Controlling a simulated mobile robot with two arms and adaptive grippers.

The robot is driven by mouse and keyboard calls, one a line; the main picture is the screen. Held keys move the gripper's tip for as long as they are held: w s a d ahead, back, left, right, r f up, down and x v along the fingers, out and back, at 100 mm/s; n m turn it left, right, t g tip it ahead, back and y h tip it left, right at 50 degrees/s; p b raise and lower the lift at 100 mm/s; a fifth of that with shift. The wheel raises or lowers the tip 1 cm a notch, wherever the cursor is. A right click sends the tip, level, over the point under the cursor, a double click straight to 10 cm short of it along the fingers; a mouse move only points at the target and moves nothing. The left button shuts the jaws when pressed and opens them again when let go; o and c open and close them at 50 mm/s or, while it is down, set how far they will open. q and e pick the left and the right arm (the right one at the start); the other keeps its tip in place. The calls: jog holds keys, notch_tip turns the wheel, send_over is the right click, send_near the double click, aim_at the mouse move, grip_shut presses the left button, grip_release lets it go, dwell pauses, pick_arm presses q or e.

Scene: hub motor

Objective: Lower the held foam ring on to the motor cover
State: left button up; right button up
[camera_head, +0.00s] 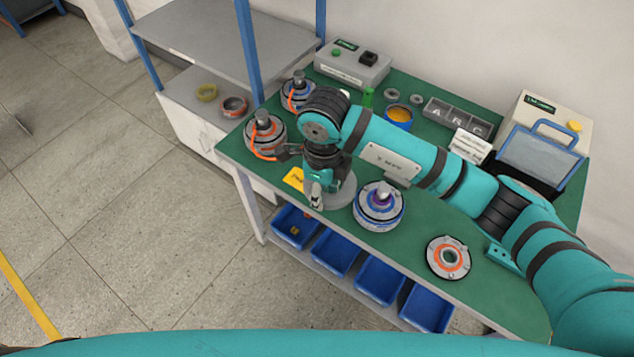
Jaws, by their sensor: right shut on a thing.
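A similar motor (297,91) stands behind. A blue-ringed motor (379,207) and a flat orange-ringed part (448,258) lie to the right. I cannot tell which cover is meant. My left gripper is out of view.
The green table (402,239) also bears a control box (352,66), a cup with orange contents (398,116), a lettered tray (458,117) and a large case (545,143). A grey disc (340,193) lies under my wrist. Blue bins (380,279) sit below the front edge.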

jog(key=shift+s+a+m, duration=0.15)
jog(key=shift+a+m, duration=0.25)
jog(key=shift+m, duration=0.1)
jog(key=shift+d, duration=0.5)
pick_arm(q)
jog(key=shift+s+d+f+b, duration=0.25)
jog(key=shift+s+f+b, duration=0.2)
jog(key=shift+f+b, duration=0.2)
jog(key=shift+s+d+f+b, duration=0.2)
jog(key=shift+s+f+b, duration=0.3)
jog(key=shift+b, duration=0.2)
pick_arm(e)
jog(key=w+d+f+n, duration=0.1)
jog(key=w+d+n, duration=0.1)
jog(key=d+n, duration=0.3)
jog(key=w+d+f+n, duration=0.2)
jog(key=d+n, duration=0.4)
jog(key=d, duration=0.5)
jog(key=shift+d, duration=0.15)
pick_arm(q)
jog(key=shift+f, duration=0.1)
pick_arm(e)
jog(key=shift+f, duration=0.1)
